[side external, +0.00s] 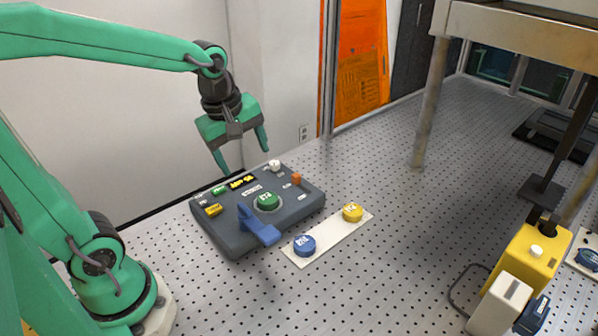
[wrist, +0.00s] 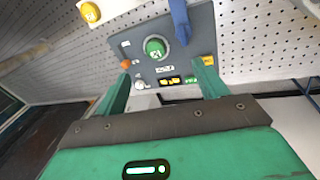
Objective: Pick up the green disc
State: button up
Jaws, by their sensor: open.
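The green disc (side external: 267,201) sits in a round seat on the top of a dark grey control box (side external: 232,241). In the wrist view the green disc (wrist: 156,47) shows beyond my fingertips, near the middle. My gripper (side external: 243,160) hangs above the back part of the box, open and empty, with its two green fingers apart. In the wrist view my gripper (wrist: 163,75) has one finger on each side, and the disc lies ahead of the gap between them. The fingers do not touch the disc.
A blue lever (side external: 260,230) stands beside the disc at the box's front. A white strip (side external: 328,238) holds a blue disc (side external: 304,245) and a yellow disc (side external: 353,212). A white knob (side external: 275,165) and orange switch (side external: 296,178) rise from the box.

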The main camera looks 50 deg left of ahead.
aim_at(268, 198)
jog(key=shift+w+a+f+n+g, duration=0.5)
jog(key=shift+w+f+n, duration=0.9)
jog(key=shift+n, duration=1.45)
jog(key=shift+w+a+f+n+g, duration=0.55)
jog(key=shift+w+f+n, duration=0.8)
jog(key=shift+n, duration=1.55)
jog(key=shift+w+a+f+n+g, duration=0.35)
jog(key=shift+w+a+f+n, duration=0.5)
jog(key=shift+f+n, duration=1.45)
jog(key=shift+w+d+r+n, duration=0.15)
jog(key=shift+d+r+n, duration=0.05)
jog(key=shift+r+n, duration=0.35)
jog(key=shift+f, duration=1.3)
jog(key=shift+f, duration=2.55)
jog(key=c, duration=1.1)
